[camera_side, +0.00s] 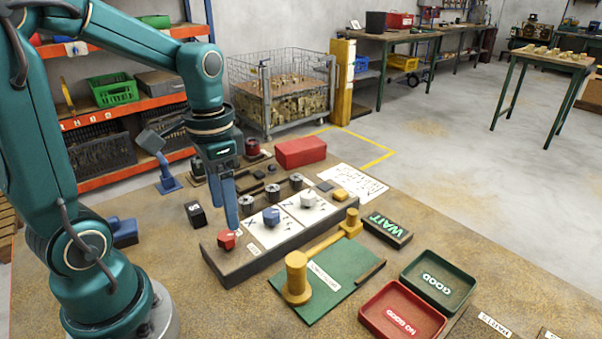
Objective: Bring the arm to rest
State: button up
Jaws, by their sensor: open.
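My teal arm reaches over the bench from the left. My gripper (231,222) points down with its blue fingers open above the back left of the dark fixture block. The fingers look empty, with nothing seen between them. The fixture block (262,262) carries a red knob (227,239), a blue knob (271,216) and a light grey knob (308,199). The fingertips appear close to the red knob, but I cannot tell the exact gap.
A brass piece (297,277) stands on a green mat (337,294). A red NO GOOD tray (374,317), a green GOOD tray (470,287) and a WAIT block (389,229) are at the right. A red box (300,152) sits behind.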

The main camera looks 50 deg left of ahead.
jog(key=shift+w+d+r, duration=0.1)
jog(key=shift+d+r, duration=0.1)
jog(key=s+d+r+n+t, duration=0.1)
jog(key=s+d+r+t, duration=0.3)
jog(key=d+t, duration=0.1)
jog(key=shift+d+t, duration=0.3)
jog(key=shift+d, duration=0.55)
jog(key=shift+s+r, duration=0.1)
